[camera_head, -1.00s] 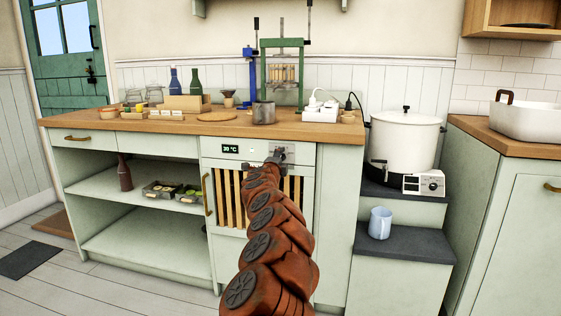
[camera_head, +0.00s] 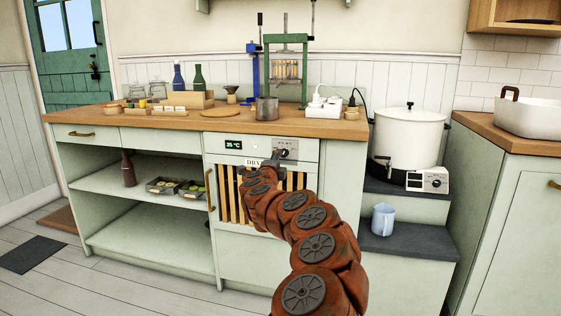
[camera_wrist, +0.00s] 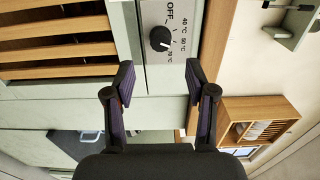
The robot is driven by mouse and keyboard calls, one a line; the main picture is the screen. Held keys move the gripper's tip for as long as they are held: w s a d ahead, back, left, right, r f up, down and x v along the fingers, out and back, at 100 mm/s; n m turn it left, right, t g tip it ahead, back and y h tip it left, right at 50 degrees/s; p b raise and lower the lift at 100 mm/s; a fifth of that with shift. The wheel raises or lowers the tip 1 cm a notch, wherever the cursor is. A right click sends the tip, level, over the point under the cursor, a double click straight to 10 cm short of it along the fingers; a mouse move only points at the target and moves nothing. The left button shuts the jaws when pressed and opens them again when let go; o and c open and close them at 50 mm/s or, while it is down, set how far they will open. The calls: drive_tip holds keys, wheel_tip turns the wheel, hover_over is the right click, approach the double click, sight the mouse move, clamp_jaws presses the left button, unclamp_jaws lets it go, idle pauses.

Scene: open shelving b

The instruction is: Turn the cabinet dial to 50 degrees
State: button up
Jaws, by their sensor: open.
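The cabinet dial (camera_wrist: 160,38) is a round black knob on a pale plate (camera_wrist: 182,14) marked OFF, 40 °C, 50 °C and a partly covered higher value. A small white mark shows on the knob; its exact setting is hard to read. The plate also shows at the upper right of the cabinet front in the head view (camera_head: 285,147). The green-lit display (camera_head: 233,144) appears to read 35 °C. My gripper (camera_wrist: 159,80) is open and empty, its two fingertips either side of the dial's line but short of it, apparently not touching it.
A slatted vent (camera_head: 232,195) and a brass handle (camera_head: 210,190) lie left of the dial. The worktop (camera_head: 330,128) overhangs above it. A white pot (camera_head: 405,140) and a blue jug (camera_head: 382,220) stand on steps to the right.

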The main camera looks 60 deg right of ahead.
drive_tip(key=shift+v, duration=2.65)
drive_tip(key=shift+r, duration=0.1)
